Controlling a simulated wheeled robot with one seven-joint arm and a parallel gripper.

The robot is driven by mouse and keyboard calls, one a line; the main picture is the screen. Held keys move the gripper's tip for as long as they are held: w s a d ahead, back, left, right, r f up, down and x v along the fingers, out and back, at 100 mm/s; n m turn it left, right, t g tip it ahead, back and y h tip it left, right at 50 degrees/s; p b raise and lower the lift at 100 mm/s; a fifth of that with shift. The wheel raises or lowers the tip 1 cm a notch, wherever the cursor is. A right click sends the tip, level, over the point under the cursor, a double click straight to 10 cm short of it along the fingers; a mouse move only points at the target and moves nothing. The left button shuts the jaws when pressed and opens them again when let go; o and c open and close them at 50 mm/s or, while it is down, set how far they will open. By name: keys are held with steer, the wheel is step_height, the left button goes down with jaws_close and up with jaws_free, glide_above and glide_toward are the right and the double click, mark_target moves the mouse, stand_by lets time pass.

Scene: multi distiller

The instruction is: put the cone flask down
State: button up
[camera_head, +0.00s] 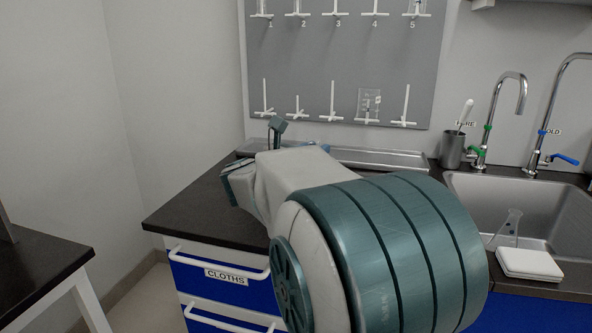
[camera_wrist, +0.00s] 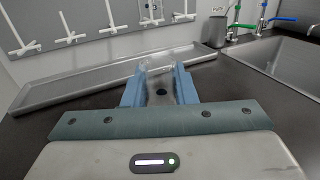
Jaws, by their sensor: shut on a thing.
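My gripper (camera_wrist: 159,84) has its blue fingers shut on a clear glass thing (camera_wrist: 156,68), which I take to be the cone flask. Only a faint part of the glass shows between and beyond the fingertips, over or near the metal tray. I cannot tell whether its base touches anything. In the head view my own arm hides the held flask and most of the gripper. Another clear cone-shaped flask (camera_head: 509,226) stands at the right, by the front of the sink.
A shallow metal tray (camera_wrist: 62,88) lies along the wall under the grey pegboard (camera_head: 345,62). The sink (camera_head: 555,212) and taps are at the right. A grey cup (camera_head: 452,150) stands at the back. A white flat device (camera_head: 529,263) sits at the sink's front. Dark counter (camera_head: 190,213) is clear at left.

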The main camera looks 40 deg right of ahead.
steer(key=shift+f+b, duration=0.6)
steer(key=shift+f, duration=1.45)
steer(key=shift+f+b, duration=0.25)
steer(key=shift+b, duration=0.1)
steer(key=o, duration=0.9)
steer(key=shift+r, duration=0.1)
steer(key=shift+r, duration=0.1)
steer(key=shift+r+p, duration=0.15)
steer(key=shift+p, duration=0.35)
steer(key=v, duration=1.2)
steer(key=shift+p, duration=0.3)
steer(key=shift+w, duration=0.1)
